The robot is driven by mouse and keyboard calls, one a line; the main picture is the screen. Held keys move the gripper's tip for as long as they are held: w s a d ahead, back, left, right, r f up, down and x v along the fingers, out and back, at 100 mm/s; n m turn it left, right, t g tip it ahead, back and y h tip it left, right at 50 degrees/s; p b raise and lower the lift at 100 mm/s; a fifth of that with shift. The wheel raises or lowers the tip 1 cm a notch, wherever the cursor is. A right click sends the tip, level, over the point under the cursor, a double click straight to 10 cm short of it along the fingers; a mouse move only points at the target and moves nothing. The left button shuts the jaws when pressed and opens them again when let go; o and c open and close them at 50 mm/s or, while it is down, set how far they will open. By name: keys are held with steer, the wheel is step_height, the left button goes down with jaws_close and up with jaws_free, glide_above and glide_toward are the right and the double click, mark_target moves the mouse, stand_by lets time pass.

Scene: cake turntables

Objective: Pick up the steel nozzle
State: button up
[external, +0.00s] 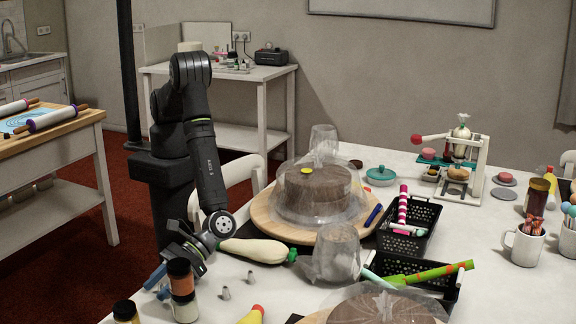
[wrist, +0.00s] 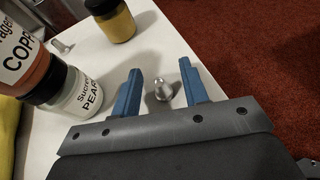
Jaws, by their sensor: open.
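A small shiny steel nozzle (wrist: 162,90) stands on the white table between the two blue fingers of my gripper (wrist: 160,70) in the wrist view. My gripper is open, with one finger on either side of the nozzle and a gap visible on both sides. In the external view my gripper (external: 158,282) is low at the table's left edge, partly behind stacked jars, and the nozzle between its fingers is hidden there. Two other small metal nozzles stand to its right, one nearer (external: 225,293) and one farther (external: 250,277). Another metal piece (wrist: 60,46) shows at the wrist view's upper left.
A copper-topped jar (wrist: 25,55) is stacked on a pearl sprinkle jar (wrist: 78,95), close left of my fingers. A dark-lidded yellow jar (wrist: 112,22) stands beyond. The table edge is close on the right, with red carpet below. A cream piping bag (external: 255,250) lies farther right.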

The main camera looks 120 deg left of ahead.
jaws_close()
stand_by(0.3)
steer(key=shift+r, duration=0.5)
steer(key=r, duration=0.3)
steer(key=shift+s+r, duration=0.2)
steer(key=shift+r, duration=0.15)
steer(key=s+d+r, duration=0.1)
steer(key=s+r, duration=0.5)
steer(key=s, duration=0.5)
steer(key=shift+r, duration=0.2)
